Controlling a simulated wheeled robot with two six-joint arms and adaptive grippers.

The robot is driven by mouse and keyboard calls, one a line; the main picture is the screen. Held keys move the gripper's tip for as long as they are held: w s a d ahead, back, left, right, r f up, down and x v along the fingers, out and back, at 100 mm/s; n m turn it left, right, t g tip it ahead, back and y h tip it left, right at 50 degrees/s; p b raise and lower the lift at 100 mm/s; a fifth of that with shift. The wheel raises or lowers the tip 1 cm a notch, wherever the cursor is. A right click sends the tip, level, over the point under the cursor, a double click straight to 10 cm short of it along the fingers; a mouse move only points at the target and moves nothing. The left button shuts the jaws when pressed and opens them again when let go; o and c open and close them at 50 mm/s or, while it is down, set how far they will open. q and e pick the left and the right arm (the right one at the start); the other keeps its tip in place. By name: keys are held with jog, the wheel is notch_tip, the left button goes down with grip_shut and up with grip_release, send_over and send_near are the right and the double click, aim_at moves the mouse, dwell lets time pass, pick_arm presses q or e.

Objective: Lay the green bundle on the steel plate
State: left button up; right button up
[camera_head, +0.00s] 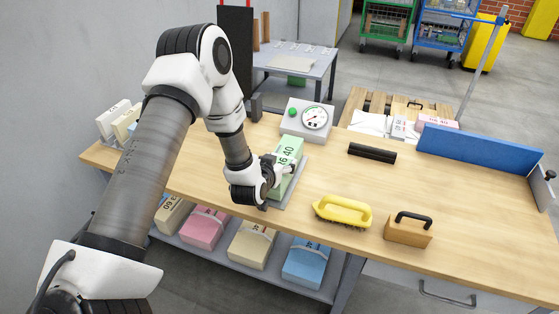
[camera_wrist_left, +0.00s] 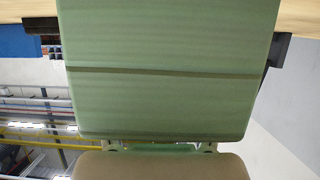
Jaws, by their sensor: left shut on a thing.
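The green bundle (camera_head: 289,151) is a pale green block with printed figures, over the steel plate at the middle of the bench. My left gripper (camera_head: 279,172) is shut on it from the near side. The bundle also fills the upper middle of the left wrist view (camera_wrist_left: 165,105), with a dark strap across it. The steel plate (camera_head: 299,185) shows as a grey edge below and right of the bundle; the rest is hidden. I cannot tell whether the bundle touches the plate. My right gripper is not in view.
A dial scale head (camera_head: 314,118) stands just behind the bundle. A yellow brush (camera_head: 343,212), a wooden block with a black handle (camera_head: 409,230) and a black bar (camera_head: 372,153) lie to the right. Several bundles, one pink (camera_head: 204,228), sit on the shelf below.

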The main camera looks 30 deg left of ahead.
pick_arm(q)
jog(key=shift+f+b, duration=0.35)
dwell(0.6)
